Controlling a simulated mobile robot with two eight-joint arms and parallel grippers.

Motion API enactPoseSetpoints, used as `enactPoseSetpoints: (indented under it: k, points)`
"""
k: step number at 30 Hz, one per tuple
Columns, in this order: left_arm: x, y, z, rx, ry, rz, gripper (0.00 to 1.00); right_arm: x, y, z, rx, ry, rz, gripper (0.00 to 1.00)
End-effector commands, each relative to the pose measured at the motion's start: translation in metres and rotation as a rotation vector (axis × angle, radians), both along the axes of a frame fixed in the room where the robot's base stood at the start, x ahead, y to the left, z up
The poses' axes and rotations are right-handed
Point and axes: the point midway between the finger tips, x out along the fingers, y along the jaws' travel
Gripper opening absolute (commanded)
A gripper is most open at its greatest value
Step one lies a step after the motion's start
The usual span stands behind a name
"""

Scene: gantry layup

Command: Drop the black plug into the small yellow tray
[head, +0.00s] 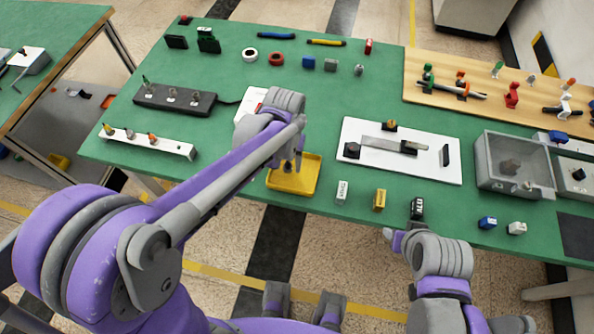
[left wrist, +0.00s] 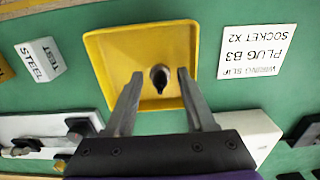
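The small yellow tray (head: 306,182) lies on the green table in the head view, and its rim and floor fill the upper middle of the left wrist view (left wrist: 110,45). My left gripper (head: 292,166) is over the tray, pointing down. In the left wrist view its fingers (left wrist: 160,74) are spread, with a gap on each side of the small black plug (left wrist: 160,77). The plug appears against the tray floor; whether it touches the floor is hard to tell.
A white slip marked PLUG B3 (left wrist: 257,52) lies beside the tray. A white block (head: 342,192) and a yellow block (head: 379,200) stand right of it. A white board (head: 430,170) carries a metal bar. A grey bin (head: 485,165) is farther right.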

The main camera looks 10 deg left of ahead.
Motion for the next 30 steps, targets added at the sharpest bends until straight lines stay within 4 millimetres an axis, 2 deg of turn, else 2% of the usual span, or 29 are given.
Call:
enactPoseSetpoints:
  k: [9, 13, 17, 24, 30]
  points:
    - [0.0, 0.0, 0.0, 0.0, 0.0, 0.0, 0.67, 0.0, 0.0, 0.0, 0.0, 0.0, 0.0, 0.5]
    - [0.0, 0.0, 0.008, 0.0, 0.0, 0.0, 0.67, 0.0, 0.0, 0.001, 0.0, 0.0, 0.0, 0.5]
    - [0.0, 0.0, 0.029, 0.0, 0.0, 0.0, 0.67, 0.001, 0.0, 0.004, 0.0, -0.002, 0.0, 0.5]
    - [0.0, 0.0, 0.078, 0.0, 0.0, 0.0, 0.67, 0.002, 0.0, 0.009, 0.0, -0.004, 0.0, 0.5]
    - [0.0, 0.0, 0.103, 0.0, 0.0, 0.0, 0.67, 0.003, 0.0, 0.011, 0.0, -0.005, 0.0, 0.5]
